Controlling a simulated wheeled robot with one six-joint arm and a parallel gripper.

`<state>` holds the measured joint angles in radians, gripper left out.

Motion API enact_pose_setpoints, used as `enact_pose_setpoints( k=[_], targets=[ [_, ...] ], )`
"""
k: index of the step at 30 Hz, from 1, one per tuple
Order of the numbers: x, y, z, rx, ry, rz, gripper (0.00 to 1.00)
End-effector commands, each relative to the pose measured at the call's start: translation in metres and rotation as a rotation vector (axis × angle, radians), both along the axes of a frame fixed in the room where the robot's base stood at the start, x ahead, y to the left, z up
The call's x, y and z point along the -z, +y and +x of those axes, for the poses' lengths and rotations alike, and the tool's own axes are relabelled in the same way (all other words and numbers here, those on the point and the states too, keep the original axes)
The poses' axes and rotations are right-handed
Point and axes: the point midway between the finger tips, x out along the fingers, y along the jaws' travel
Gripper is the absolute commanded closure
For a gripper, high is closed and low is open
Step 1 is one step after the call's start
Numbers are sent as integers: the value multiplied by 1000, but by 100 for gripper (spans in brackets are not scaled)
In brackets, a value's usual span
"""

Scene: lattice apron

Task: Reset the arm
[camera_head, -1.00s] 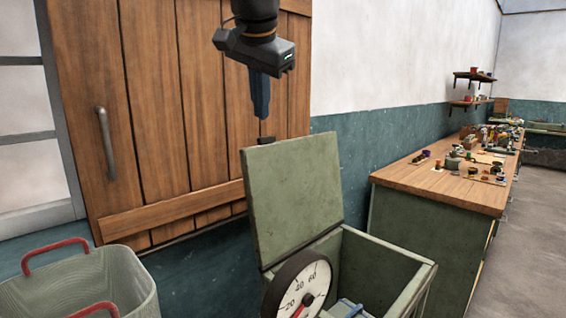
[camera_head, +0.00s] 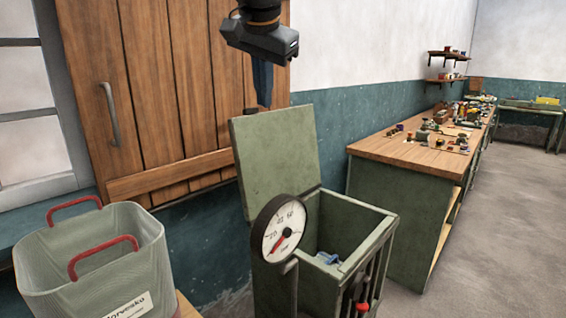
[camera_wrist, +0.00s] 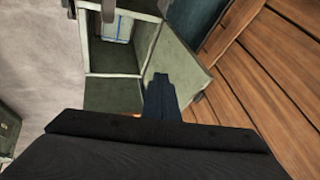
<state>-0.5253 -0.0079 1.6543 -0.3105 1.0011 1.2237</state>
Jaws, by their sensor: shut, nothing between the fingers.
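My gripper (camera_head: 262,86) hangs pointing down from the top of the head view, just above and behind the raised lid of the green box. It is shut and empty. In the wrist view its blue fingers (camera_wrist: 161,95) show together in front of the green lid (camera_wrist: 185,78). My wrist housing fills the lower part of that view. The green box (camera_head: 345,220) stands open, its lid (camera_head: 275,150) upright. A small blue item (camera_head: 327,258) lies inside it.
A round dial gauge (camera_head: 279,229) stands at the box's front left. A mesh basket (camera_head: 100,255) with red handles is at left. A wooden shutter (camera_head: 165,90) is on the wall behind. A cluttered workbench (camera_head: 410,150) runs along the right; floor is clear at far right.

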Motion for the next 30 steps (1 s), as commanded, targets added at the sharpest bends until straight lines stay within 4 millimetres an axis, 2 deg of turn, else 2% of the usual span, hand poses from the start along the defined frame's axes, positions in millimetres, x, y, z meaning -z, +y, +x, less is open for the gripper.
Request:
enact_pose_setpoints(
  k=[1,4,8,14,17,20,24,27,30],
  targets=[
    [8,5,-3,-25,9,-8,100],
    [25,2,-5,-61,23,-26,100],
    [53,-15,-3,-101,50,-58,100],
    [112,-54,-6,-178,103,-110,100],
    [151,-82,-14,-229,140,-139,100],
    [199,-116,-30,-291,184,-169,100],
    [269,-166,-68,-383,244,-202,100],
    [311,-198,-103,-445,279,-220,100],
    [342,-221,-135,-493,304,-233,100]
  ],
)
